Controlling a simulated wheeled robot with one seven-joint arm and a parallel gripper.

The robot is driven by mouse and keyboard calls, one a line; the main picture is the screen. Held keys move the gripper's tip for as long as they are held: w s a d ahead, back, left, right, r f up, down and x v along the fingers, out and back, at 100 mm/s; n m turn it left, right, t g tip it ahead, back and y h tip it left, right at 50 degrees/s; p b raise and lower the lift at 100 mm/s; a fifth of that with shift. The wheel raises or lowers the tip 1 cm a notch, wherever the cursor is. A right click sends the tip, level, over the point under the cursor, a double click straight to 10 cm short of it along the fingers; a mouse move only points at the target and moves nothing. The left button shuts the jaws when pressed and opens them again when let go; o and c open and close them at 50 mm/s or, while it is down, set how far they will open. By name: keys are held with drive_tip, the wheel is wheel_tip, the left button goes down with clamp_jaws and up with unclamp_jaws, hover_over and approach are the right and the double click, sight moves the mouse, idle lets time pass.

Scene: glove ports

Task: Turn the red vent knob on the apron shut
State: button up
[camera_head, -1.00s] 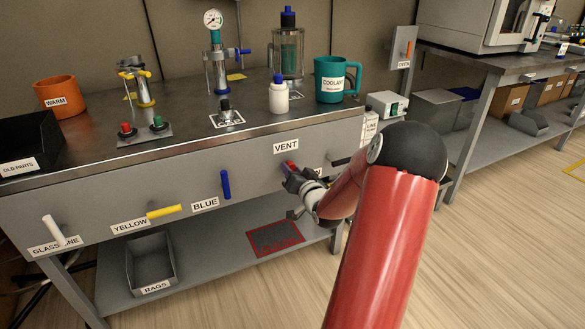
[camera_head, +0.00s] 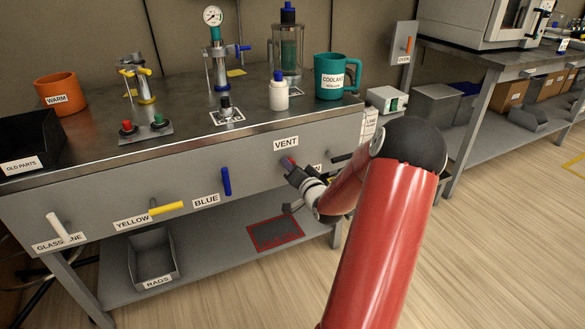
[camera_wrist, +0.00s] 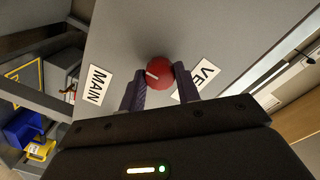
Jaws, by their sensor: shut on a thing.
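The red vent knob (camera_wrist: 158,73) is round with a white line on its face, on the grey apron under the VENT label (camera_head: 286,143). In the wrist view the two dark fingers of my gripper (camera_wrist: 160,84) stand on either side of the knob and are shut on it. In the head view my gripper (camera_head: 291,168) is at the apron and hides most of the knob; a little red shows (camera_head: 287,162).
On the apron to the left are a blue handle (camera_head: 226,181), a yellow handle (camera_head: 166,207) and a white handle (camera_head: 59,226). A black handle (camera_head: 342,157) is close to the right of my gripper. A lower shelf holds a rags bin (camera_head: 153,262).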

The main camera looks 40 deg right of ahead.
drive_tip(key=o, duration=1)
drive_tip(key=shift+s, duration=0.1)
drive_tip(key=v, duration=0.7)
drive_tip(key=shift+s+a, duration=0.1)
drive_tip(key=shift+s, duration=0.25)
drive_tip(key=a+r+n+g, duration=0.3)
drive_tip(key=a, duration=0.4)
drive_tip(key=a+r+n+g, duration=0.3)
drive_tip(key=a+n+g, duration=0.1)
drive_tip(key=a, duration=0.3)
drive_tip(key=s+a+r+n+g+y, duration=0.1)
drive_tip(key=s+a, duration=0.5)
drive_tip(key=s+a+r+n+g+y, duration=0.1)
drive_tip(key=s+a+n+g, duration=0.1)
drive_tip(key=s+a, duration=0.4)
drive_tip(key=s+a+r+n+g+y, duration=0.1)
drive_tip(key=s+a+r+y, duration=0.1)
drive_tip(key=s+a, duration=0.4)
drive_tip(key=shift+s+a+r+n+g, duration=0.1)
drive_tip(key=shift+s+n+g, duration=0.25)
drive_tip(key=shift+s, duration=0.55)
